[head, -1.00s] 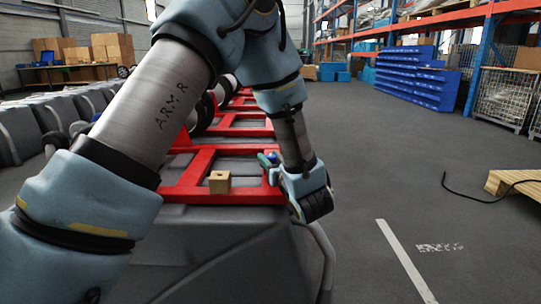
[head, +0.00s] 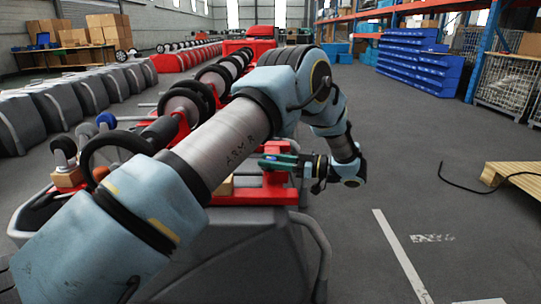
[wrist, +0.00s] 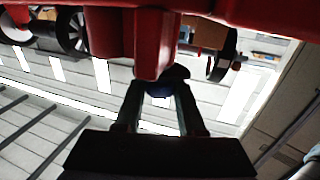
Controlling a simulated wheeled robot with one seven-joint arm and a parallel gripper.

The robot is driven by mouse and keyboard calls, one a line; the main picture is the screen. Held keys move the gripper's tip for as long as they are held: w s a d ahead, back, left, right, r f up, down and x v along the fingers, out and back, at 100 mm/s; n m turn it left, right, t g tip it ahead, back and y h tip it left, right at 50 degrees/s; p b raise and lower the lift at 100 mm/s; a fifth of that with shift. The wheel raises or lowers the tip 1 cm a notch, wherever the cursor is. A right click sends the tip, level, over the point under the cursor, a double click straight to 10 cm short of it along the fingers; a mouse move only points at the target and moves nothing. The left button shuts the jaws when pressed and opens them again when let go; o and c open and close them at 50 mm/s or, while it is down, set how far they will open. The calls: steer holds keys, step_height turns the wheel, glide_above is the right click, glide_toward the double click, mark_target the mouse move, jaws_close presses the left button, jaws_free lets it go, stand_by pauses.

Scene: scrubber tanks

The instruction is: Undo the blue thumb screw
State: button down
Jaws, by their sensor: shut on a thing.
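In the wrist view the blue thumb screw (wrist: 160,93) shows as a small dark blue knob between my fingertips, just by the end of a red post (wrist: 154,45). My gripper (wrist: 160,98) is shut on it, with one finger on each side. In the head view my gripper (head: 268,162) reaches in from the right, its green fingers lying almost level above the near right part of the red frame (head: 255,194). The screw cannot be made out in the head view, and its thread is hidden in both views.
A light brown block (head: 222,188) sits on the frame, partly behind my arm. Black wheels (head: 183,108) and a grey tank (head: 245,245) with a side handle (head: 318,250) are close by. Open floor lies to the right, with a pallet (head: 512,178) further off.

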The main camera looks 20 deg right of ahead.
steer(key=n+g+y, duration=0.1)
steer(key=g, duration=0.1)
steer(key=n+g+y, duration=0.1)
steer(key=n+g, duration=0.1)
steer(key=shift+f+y+p, duration=0.2)
steer(key=shift+y+p, duration=0.1)
steer(key=shift+p, duration=0.1)
steer(key=shift+n+g+y, duration=0.4)
steer(key=shift+n+g, duration=0.3)
steer(key=shift+g, duration=0.3)
steer(key=shift+a+n+g, duration=0.15)
steer(key=shift+n+g, duration=0.35)
steer(key=shift+g, duration=0.4)
steer(key=c, duration=0.5)
jaws_free()
steer(key=shift+r, duration=0.1)
